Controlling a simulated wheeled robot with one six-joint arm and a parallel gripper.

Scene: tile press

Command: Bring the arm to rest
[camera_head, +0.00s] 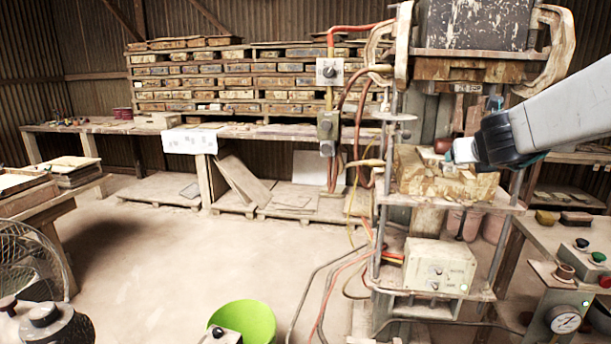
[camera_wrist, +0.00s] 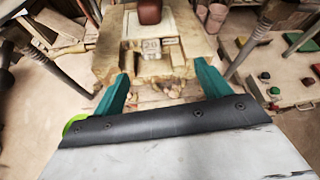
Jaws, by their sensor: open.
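My gripper (camera_wrist: 161,90) is open in the wrist view, with its two teal fingers apart and nothing between them. In the head view my arm comes in from the right edge, and my gripper (camera_head: 455,152) is at the tile press (camera_head: 508,68), in front of its wooden mould block (camera_head: 425,182). In the wrist view the mould block (camera_wrist: 110,62) lies just beyond the fingertips. A small block marked 20 (camera_wrist: 151,45) sits on it, with a reddish-brown knob (camera_wrist: 149,11) behind. I cannot tell whether the fingers touch the mould.
Press posts and hoses stand close around my gripper. A control panel (camera_head: 562,318) with buttons is at the lower right. A grey box (camera_head: 438,266) sits on the shelf below. A green bucket (camera_head: 246,320) and a fan (camera_head: 32,258) are at the lower left. The middle floor is clear.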

